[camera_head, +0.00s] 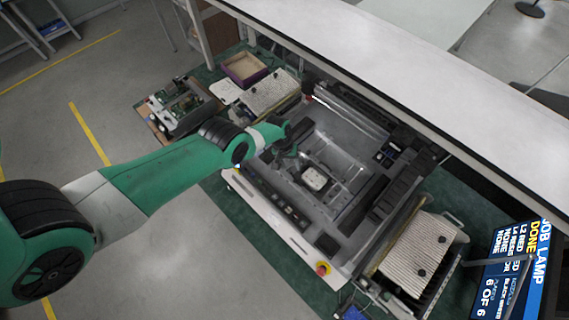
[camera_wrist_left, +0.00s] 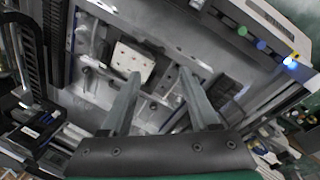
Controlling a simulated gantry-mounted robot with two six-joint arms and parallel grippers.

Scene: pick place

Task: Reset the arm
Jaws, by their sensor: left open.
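My left arm comes in from the left in the head view, and its left gripper (camera_head: 302,160) is over the recessed grey work bay of the machine (camera_head: 290,212). In the left wrist view the left gripper (camera_wrist_left: 160,82) has its two fingers spread apart with nothing between them. A pale block with small dark dots (camera_head: 315,179) lies in the bay close to the gripper. It also shows in the left wrist view (camera_wrist_left: 134,61), beyond the left fingertip. I cannot tell the exact gap between them. My right gripper is not in view.
A ribbed pale panel (camera_head: 418,247) with dark knobs stands right of the bay, and another (camera_head: 270,92) behind it. A purple-edged box (camera_head: 245,69) and a circuit-board tray (camera_head: 178,104) are at the back left. A screen (camera_head: 508,270) reads "DONE" and "6 OF 6". A long white shelf (camera_head: 390,60) crosses behind.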

